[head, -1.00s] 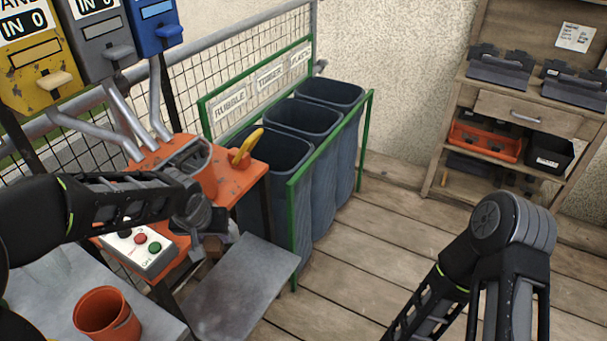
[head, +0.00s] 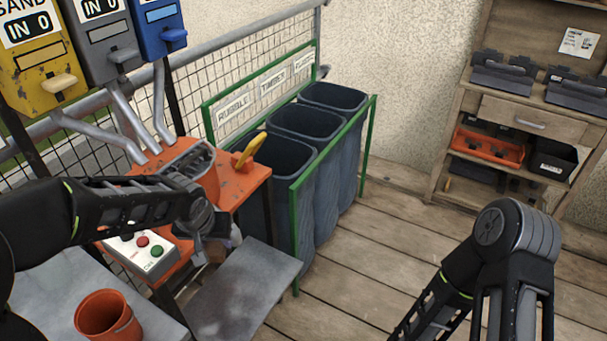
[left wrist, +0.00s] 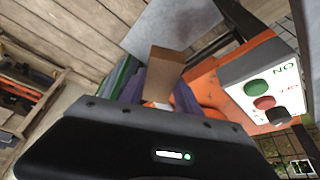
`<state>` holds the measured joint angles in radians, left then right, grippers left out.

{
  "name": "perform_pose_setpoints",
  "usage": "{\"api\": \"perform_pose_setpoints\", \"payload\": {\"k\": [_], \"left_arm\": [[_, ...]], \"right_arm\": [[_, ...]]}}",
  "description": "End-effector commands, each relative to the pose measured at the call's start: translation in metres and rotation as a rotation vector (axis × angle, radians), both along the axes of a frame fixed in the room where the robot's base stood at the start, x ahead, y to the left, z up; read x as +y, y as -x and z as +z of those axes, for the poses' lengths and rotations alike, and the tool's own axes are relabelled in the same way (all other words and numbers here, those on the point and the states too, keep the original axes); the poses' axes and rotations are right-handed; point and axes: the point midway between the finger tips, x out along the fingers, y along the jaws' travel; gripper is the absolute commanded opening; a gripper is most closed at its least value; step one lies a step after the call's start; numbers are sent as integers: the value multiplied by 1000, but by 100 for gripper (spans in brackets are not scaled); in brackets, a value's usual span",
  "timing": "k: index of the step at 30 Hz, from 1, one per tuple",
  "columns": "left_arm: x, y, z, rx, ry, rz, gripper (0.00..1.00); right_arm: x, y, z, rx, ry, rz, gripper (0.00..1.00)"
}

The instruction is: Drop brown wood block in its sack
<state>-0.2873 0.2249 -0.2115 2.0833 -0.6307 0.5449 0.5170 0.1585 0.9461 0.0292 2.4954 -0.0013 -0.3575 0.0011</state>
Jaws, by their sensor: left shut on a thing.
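My left gripper (head: 213,243) is shut on the brown wood block (left wrist: 161,70), which stands out past the gripper in the left wrist view. In the head view the block is mostly hidden behind the gripper. The gripper is in front of the orange machine, above the grey board. Three dark blue-grey sacks stand in a green frame to its right: the rubble sack (head: 278,165), the timber sack (head: 322,155) in the middle, and the third sack (head: 345,120) at the back. My right arm comes in at lower right, with its gripper out of view.
An orange mixer machine (head: 240,195) with a yellow handle and a button box (head: 140,250) is near the left arm. A grey board (head: 245,295) and an orange bucket (head: 107,315) are below. The green frame (head: 294,230) edges the sacks. The plank floor on the right is clear.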

Motion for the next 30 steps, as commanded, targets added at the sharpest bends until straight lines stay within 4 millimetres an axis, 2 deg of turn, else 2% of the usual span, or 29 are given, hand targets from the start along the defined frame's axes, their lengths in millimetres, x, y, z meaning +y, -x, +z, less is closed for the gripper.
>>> {"api": "perform_pose_setpoints", "payload": {"k": [8,11,14,18,22,25,30], "left_arm": [[0,0,-1,0,0,0,0],[-3,1,-9,5,4,-4,0],[-8,5,-32,16,11,-9,0],[-13,17,-81,30,19,-14,0],[-8,31,-122,23,10,-8,0],[-2,37,-136,9,1,-4,0],[0,37,-139,-2,0,0,0]], "right_arm": [[0,0,0,0,0,0,36],[0,0,0,0,0,0,36],[0,0,0,0,0,0,36],[0,0,0,0,0,0,36],[0,0,0,0,0,0,36],[0,0,0,0,0,0,36],[0,0,0,0,0,0,36]]}}
